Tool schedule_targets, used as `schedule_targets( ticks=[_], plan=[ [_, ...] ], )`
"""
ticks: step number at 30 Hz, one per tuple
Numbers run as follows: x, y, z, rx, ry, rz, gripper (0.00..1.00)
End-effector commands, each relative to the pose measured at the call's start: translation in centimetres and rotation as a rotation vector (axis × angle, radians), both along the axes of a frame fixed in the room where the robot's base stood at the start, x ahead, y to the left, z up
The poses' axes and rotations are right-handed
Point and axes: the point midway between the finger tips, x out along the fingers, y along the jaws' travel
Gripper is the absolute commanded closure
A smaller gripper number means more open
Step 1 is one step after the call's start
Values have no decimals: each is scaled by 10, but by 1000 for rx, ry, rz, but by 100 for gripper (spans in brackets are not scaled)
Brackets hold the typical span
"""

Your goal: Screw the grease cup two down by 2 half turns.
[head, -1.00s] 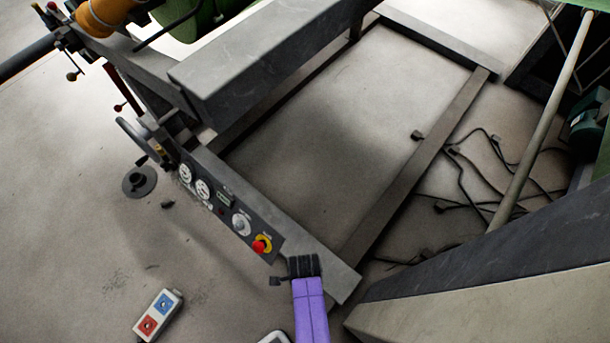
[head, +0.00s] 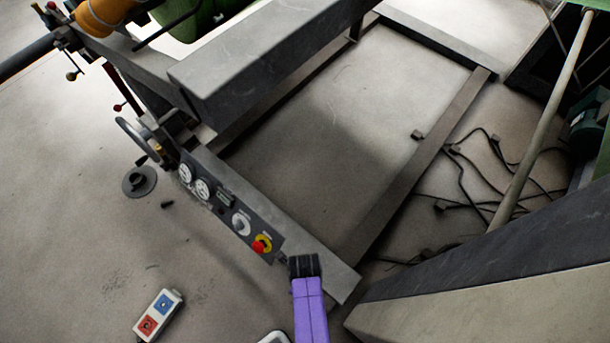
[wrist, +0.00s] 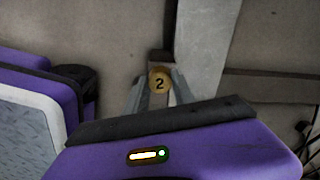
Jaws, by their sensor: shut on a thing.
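Grease cup two is a brass-coloured round cap marked "2" (wrist: 160,79) in the wrist view. It sits between the two grey fingers of my gripper (wrist: 158,88), which is shut on it. The cap faces the wrist camera, and its lower part is hidden by my fingers and wrist. In the head view my gripper (head: 289,262) is at the near end of the machine's grey side beam, just past the control panel. The cup cannot be made out there behind my dark wrist and purple arm.
The control panel (head: 222,205) with gauges and a red stop button (head: 262,246) is close to the left of my gripper. A handwheel (head: 139,181) and a two-button pendant (head: 158,314) are on the left. Cables (head: 490,170) lie on the floor at right.

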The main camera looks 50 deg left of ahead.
Motion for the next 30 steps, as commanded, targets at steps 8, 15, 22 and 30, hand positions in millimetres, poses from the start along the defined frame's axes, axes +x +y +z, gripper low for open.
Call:
schedule_targets(
  ticks=[8,15,22,30],
  plan=[
    [0,0,0,-1,0,-86,100],
    [0,0,0,-1,0,-102,100],
    [0,0,0,-1,0,-101,100],
    [0,0,0,0,0,-101,48]
  ],
)
